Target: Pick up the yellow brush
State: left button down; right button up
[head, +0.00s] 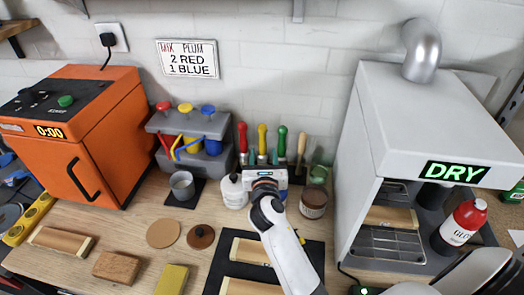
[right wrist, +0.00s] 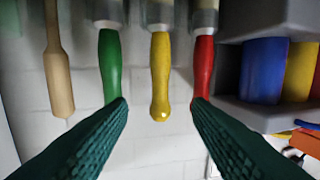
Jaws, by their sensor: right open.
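The yellow brush (head: 262,138) stands handle up in a row at the back wall, between a red-handled brush (head: 242,136) and a green-handled one (head: 281,139). My right gripper (head: 263,168) is in front of the row, and hides the lower part of the yellow brush. In the right wrist view, the yellow handle (right wrist: 160,72) appears upside down, midway between the open fingertips (right wrist: 160,104). The fingertips overlap the green and red handles in the picture. I cannot tell whether they reach around the yellow handle. My left gripper is not in view.
A wooden-handled tool (head: 301,146) stands right of the green brush. A grey holder with coloured pots (head: 215,128) is close on the left. A white bottle (head: 233,191) and a brown jar (head: 313,203) flank my right gripper. The white dryer cabinet (head: 345,180) stands right.

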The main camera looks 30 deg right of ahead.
aim_at(263, 140)
jog(key=x, duration=0.4)
jog(key=shift+w+d, duration=0.2)
jog(key=shift+w, duration=0.3)
jog(key=x, duration=0.4)
jog(key=shift+w+f+p, duration=0.15)
jog(key=shift+w+p, duration=0.05)
jog(key=shift+p, duration=0.1)
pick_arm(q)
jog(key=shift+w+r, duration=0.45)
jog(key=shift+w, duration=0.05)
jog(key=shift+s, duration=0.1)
pick_arm(e)
jog(key=shift+s, duration=0.1)
jog(key=shift+c, duration=0.5)
jog(key=shift+c, duration=1.4)
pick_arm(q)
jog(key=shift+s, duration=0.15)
pick_arm(e)
grip_shut()
